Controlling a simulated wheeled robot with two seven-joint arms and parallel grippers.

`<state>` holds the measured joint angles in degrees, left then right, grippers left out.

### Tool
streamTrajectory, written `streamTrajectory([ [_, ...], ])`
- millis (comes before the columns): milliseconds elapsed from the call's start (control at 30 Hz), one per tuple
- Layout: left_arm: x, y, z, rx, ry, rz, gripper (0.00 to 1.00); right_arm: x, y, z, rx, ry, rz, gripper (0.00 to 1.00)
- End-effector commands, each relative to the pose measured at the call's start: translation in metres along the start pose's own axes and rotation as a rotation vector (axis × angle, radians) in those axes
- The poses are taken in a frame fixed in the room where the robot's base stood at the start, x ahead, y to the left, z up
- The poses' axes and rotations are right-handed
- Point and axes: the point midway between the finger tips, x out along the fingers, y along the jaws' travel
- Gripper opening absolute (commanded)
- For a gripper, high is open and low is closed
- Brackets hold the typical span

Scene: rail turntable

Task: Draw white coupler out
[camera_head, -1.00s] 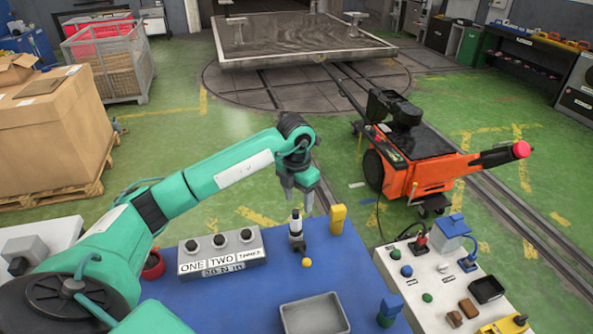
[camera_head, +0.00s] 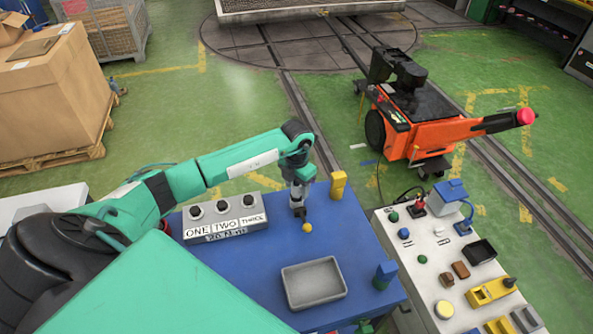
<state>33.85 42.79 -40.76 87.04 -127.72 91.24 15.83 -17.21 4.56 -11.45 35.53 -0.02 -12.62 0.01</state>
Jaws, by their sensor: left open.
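My left gripper (camera_head: 299,196) points down over the blue table, with its open fingers around or just in front of a small upright fitting with a white section, likely the white coupler (camera_head: 299,211). Only its dark lower part shows below the fingers; the rest is hidden. I cannot tell whether the fingers touch it. A yellow ball (camera_head: 307,228) sits just in front of it. My right gripper is not in view.
A box labelled ONE, TWO, THREE (camera_head: 224,221) stands left of the gripper, and a yellow block (camera_head: 338,184) stands to its right. A grey tray (camera_head: 314,283) lies in front. A white bench (camera_head: 408,262) with fittings is at right, an orange cart (camera_head: 430,138) beyond.

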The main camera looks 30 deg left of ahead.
Motion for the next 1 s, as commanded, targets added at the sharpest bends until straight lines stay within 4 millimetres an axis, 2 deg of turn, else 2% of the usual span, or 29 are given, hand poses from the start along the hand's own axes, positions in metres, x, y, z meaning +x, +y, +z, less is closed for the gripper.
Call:
streamTrajectory([
  [200,0.013,0.0,0.0,-0.001,0.0,0.0,0.55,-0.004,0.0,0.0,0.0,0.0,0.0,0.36],
  [467,0.014,0.0,0.0,0.0,0.0,0.0,0.55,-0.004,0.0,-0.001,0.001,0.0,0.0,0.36],
  [667,0.014,0.0,0.0,0.0,0.0,0.0,0.15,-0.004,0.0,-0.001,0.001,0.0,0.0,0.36],
  [700,0.014,0.0,0.0,0.0,0.0,0.0,0.36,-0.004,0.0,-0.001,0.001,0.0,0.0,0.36],
  [833,0.014,0.0,0.0,0.0,0.0,0.0,0.11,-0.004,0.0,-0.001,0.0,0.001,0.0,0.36],
  [1000,0.013,0.0,0.0,0.0,-0.001,0.0,0.11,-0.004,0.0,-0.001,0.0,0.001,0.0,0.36],
])
